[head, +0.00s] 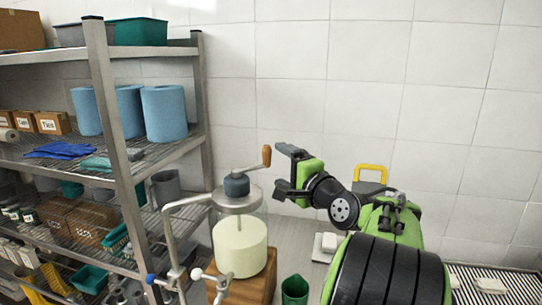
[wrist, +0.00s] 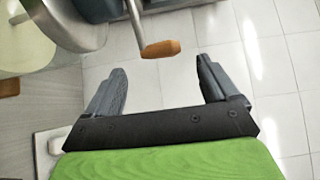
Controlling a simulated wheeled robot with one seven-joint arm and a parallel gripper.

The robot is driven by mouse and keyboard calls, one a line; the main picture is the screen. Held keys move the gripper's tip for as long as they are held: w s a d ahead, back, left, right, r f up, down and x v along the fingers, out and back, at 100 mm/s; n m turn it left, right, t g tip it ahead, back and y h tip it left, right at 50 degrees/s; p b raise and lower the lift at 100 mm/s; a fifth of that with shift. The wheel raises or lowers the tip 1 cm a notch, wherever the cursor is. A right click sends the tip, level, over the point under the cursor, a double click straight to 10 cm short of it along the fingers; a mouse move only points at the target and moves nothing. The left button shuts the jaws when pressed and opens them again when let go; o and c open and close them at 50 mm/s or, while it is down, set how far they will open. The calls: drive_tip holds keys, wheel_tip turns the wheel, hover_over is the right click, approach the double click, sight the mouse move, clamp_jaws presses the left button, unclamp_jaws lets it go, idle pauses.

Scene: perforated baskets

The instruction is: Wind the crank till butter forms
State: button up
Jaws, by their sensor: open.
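A glass churn jar (head: 240,246) with pale cream-coloured contents stands on a wooden block (head: 253,287). Its lid carries a dark gear housing (head: 236,186) and a crank with an orange-brown wooden handle (head: 266,156) that points up at the right. The handle also shows in the wrist view (wrist: 160,49), ahead of and between the fingertips. My gripper (head: 281,168) is just right of the handle in the head view. In the wrist view my gripper (wrist: 154,78) is open, with nothing between its fingers. The handle appears apart from both fingers.
A metal shelf rack (head: 125,170) with blue paper rolls (head: 163,113), boxes and bins fills the left. A tap pipe (head: 172,225) with blue and white knobs stands left of the jar. A green cup (head: 294,289) stands right of the block. A tiled wall is behind.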

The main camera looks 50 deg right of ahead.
sight(268, 157)
drive_tip(key=x, duration=0.7)
drive_tip(key=shift+w+a+r+p, duration=0.1)
drive_tip(key=shift+w+p, duration=0.1)
drive_tip(key=shift+p, duration=0.2)
drive_tip(key=shift+w+d, duration=0.25)
drive_tip(key=shift+w, duration=0.1)
drive_tip(key=shift+a, duration=0.1)
drive_tip(key=c, duration=1.5)
drive_tip(key=shift+o, duration=0.2)
